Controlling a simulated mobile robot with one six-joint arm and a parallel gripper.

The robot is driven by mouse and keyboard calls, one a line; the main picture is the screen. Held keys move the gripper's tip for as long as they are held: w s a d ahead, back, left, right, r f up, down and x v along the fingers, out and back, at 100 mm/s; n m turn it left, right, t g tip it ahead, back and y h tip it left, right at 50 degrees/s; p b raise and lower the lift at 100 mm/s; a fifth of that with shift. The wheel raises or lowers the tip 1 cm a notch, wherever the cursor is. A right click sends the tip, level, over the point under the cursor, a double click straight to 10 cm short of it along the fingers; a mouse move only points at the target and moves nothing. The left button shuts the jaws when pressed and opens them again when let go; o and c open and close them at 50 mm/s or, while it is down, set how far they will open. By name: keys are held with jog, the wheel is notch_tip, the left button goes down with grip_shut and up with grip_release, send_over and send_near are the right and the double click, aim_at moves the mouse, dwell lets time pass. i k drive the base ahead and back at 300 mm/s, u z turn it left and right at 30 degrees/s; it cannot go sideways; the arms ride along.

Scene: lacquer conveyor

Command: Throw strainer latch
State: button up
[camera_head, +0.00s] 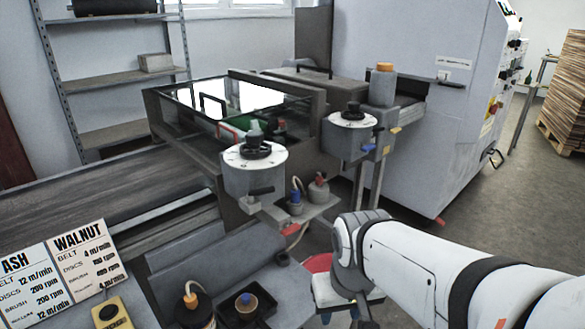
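I cannot pick out the strainer latch for certain. A small shelf (318,210) below the near dial unit (252,178) carries a blue-capped fitting (295,203) and a grey fitting with a red top (319,190). A short red piece (291,230) shows just under the shelf's front edge. These parts are too small to tell whether any is a latch or how it is set. My white arm enters from the lower right and bends down near the shelf. My gripper is not visible; the arm's end runs out of the bottom of the picture.
A red and white container (320,264) stands beside my arm. A tray (262,302) holds a dark pot. A yellow button box (110,315) and an ash/walnut settings sign (62,268) are at lower left. The conveyor (110,200) fills the left.

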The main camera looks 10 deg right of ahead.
aim_at(324, 174)
jog(key=k, duration=1.05)
jog(key=z, duration=0.4)
jog(key=i, duration=2.05)
jog(key=u, duration=0.75)
